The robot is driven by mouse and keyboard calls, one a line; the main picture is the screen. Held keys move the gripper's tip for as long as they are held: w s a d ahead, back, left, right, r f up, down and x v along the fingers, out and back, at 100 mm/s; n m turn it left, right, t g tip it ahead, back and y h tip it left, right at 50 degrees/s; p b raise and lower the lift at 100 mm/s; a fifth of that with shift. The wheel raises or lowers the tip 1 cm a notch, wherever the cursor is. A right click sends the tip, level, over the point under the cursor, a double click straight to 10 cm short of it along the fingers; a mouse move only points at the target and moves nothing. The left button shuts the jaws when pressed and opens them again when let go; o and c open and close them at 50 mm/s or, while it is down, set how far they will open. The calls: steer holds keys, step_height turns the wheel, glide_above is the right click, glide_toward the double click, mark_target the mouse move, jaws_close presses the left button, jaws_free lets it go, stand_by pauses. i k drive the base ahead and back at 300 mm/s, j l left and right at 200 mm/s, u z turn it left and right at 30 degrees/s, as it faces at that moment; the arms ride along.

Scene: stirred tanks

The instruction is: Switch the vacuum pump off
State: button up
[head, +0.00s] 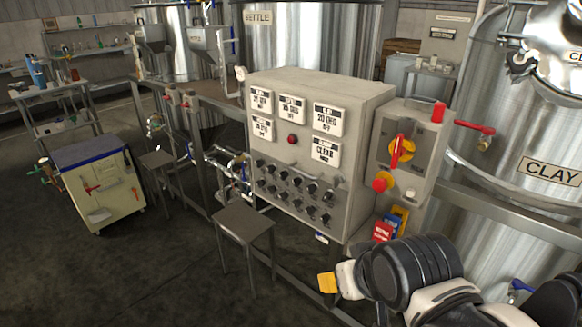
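No vacuum pump can be made out by name. A grey switch box (425,135) is fixed to the right side of a large control cabinet (365,110). On its front are a red-and-yellow rotary switch (401,151), a red mushroom button (382,182) on yellow and a pale round button (410,193). The rotary switch's handle looks roughly upright; its markings are too small to read. The cabinet front has several display plates, a red lamp or button (292,139) and rows of black knobs (290,190).
A stool (244,222) stands before the cabinet; a cart (100,185) is left. Floor between is open.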

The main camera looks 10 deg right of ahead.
mark_target(329, 195)
steer(key=j+z, duration=0.2)
steer(key=z, duration=0.2)
steer(key=j+z, duration=0.15)
steer(key=z, duration=0.3)
steer(key=j+z, duration=0.15)
steer(key=z, duration=0.25)
steer(key=k+j+z, duration=0.1)
steer(key=z, duration=0.3)
